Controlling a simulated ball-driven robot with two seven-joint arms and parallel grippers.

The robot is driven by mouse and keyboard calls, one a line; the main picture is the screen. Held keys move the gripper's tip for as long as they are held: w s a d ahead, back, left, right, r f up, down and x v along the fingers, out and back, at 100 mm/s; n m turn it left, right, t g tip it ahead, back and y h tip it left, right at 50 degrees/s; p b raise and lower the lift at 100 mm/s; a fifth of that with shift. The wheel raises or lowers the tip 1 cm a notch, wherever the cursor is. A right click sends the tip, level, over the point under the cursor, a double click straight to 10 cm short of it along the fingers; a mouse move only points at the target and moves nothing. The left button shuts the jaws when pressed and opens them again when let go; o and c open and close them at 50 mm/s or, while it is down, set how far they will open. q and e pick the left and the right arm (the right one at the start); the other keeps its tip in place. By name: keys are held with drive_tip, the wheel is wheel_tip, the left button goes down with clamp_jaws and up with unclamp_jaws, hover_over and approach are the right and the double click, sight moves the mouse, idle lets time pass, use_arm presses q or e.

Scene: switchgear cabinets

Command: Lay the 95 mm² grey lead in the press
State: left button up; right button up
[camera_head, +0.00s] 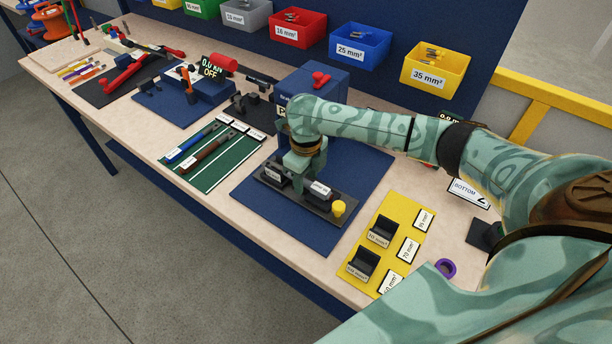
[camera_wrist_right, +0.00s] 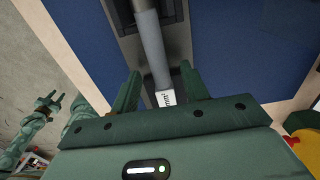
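In the wrist view the grey lead (camera_wrist_right: 153,50) runs lengthwise between the fingers of my right gripper (camera_wrist_right: 160,82), with a white "mm²" label at its near end. The fingers stand apart, with a gap on each side of the lead. The lead's far end lies in a dark holder (camera_wrist_right: 171,12). In the head view my right gripper (camera_head: 296,178) points down over the dark bed (camera_head: 318,203) on a blue mat; it hides the lead. The blue press housing (camera_head: 322,82) with a red knob stands behind. My left gripper (camera_wrist_right: 48,103) shows small in the wrist view, its fingers apart.
A green mat (camera_head: 229,170) holds a blue lead (camera_head: 190,144) and a brown lead (camera_head: 205,155). A yellow mat (camera_head: 396,222) with black dies lies right of the bed. Colored bins (camera_head: 358,48) line the back.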

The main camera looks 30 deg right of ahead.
drive_tip(key=shift+r, duration=0.1)
wheel_tip(320, 180, up, 16)
drive_tip(key=p, duration=0.5)
